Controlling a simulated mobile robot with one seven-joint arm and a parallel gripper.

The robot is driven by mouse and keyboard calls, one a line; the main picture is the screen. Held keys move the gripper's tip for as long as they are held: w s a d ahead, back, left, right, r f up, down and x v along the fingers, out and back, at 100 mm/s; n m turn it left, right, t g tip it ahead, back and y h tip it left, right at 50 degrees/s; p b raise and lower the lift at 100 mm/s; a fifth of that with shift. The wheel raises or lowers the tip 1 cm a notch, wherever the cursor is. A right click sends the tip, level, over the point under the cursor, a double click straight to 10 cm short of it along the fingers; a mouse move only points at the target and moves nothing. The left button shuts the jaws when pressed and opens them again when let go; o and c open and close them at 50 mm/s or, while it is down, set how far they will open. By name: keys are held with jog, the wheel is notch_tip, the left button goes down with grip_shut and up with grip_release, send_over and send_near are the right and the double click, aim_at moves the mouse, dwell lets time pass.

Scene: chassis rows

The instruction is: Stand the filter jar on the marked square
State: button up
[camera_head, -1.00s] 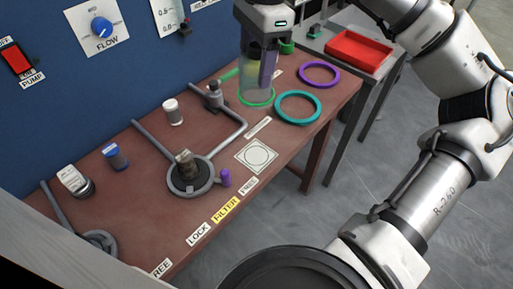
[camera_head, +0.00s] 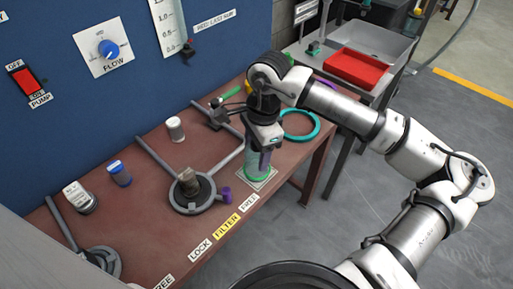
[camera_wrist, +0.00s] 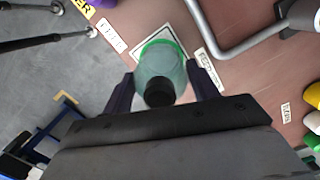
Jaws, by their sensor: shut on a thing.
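The filter jar (camera_head: 256,163) is a clear, pale green cylinder with a green ring at its base. It is upright over the marked square (camera_head: 268,183), a white square on the bench's front part. My gripper (camera_head: 262,148) is shut on the jar from above. In the wrist view the jar (camera_wrist: 158,68) with its dark top sits between the two fingers of my gripper (camera_wrist: 160,85), and the marked square (camera_wrist: 143,52) shows around its far end. I cannot tell whether the base touches the bench.
A ring-shaped holder (camera_head: 192,193) with a brown piece and grey bars stands left of the jar. A purple knob (camera_head: 224,194) is close by. A teal ring (camera_head: 300,125) lies behind right. A red tray (camera_head: 362,67) is on the side table. Small bottles stand at left.

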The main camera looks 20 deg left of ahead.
jog(key=shift+f, duration=0.25)
jog(key=shift+f+b, duration=0.25)
jog(key=shift+b, duration=0.1)
jog(key=o, duration=1)
jog(key=shift+r, duration=0.1)
jog(key=shift+o, duration=0.2)
jog(key=shift+r, duration=0.1)
jog(key=shift+r+p, duration=0.2)
jog(key=shift+p, duration=0.35)
jog(key=r, duration=0.4)
jog(key=r+b, duration=0.1)
jog(key=r, duration=0.2)
jog(key=w+d+r+b, duration=0.1)
jog(key=r, duration=0.3)
jog(key=shift+r, duration=0.3)
